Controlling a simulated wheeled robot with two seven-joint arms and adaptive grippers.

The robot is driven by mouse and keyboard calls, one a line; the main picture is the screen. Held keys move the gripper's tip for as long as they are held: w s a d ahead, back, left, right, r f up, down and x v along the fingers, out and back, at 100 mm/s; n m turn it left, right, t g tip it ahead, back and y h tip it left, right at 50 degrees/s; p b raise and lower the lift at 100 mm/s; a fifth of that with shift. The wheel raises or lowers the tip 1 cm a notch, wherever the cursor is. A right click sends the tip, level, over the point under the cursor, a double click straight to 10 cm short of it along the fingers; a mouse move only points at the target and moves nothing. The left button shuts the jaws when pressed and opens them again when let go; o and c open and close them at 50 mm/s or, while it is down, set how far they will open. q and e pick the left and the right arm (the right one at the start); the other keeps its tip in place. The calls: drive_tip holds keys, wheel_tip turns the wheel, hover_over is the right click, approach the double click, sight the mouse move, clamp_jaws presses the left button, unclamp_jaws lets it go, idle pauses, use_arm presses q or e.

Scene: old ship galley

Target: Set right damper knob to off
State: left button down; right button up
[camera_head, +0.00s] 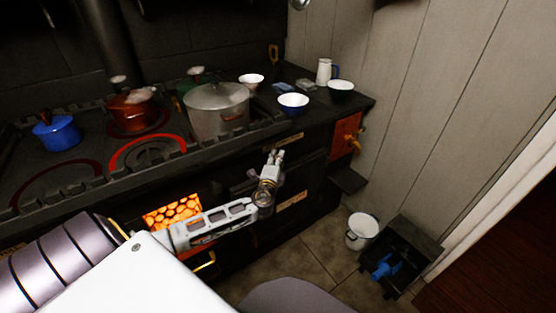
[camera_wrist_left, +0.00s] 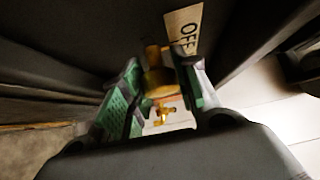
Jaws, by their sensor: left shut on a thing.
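The brass damper knob (camera_wrist_left: 156,82) shows in the left wrist view between the green-padded fingers of my left gripper (camera_wrist_left: 158,95). The gripper is shut on it. A pale label reading "OFF" (camera_wrist_left: 186,27) is on the dark stove front beside the knob. The knob cannot be made out there. I cannot tell the knob's setting. My right gripper is not in view.
The black stove top carries a large grey pot (camera_head: 217,112), a copper pot (camera_head: 131,113) and a blue pot (camera_head: 58,133). Bowls and a white jug (camera_head: 324,72) stand at right. A brass tap (camera_head: 354,145) juts out at the stove's right. A white bucket (camera_head: 361,231) stands on the floor.

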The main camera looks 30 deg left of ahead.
use_arm(q)
drive_tip(key=c, duration=1.5)
unclamp_jaws()
drive_tip(key=shift+s+f, duration=0.1)
drive_tip(key=shift+f, duration=0.1)
drive_tip(key=o, duration=0.4)
drive_tip(key=shift+s+a+r, duration=0.1)
drive_tip(key=shift+s, duration=0.1)
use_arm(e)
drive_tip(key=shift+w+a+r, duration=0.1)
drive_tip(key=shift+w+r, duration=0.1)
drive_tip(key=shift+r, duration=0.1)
use_arm(q)
drive_tip(key=shift+w, duration=0.1)
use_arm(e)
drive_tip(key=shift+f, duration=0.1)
use_arm(q)
drive_tip(key=shift+v, duration=6)
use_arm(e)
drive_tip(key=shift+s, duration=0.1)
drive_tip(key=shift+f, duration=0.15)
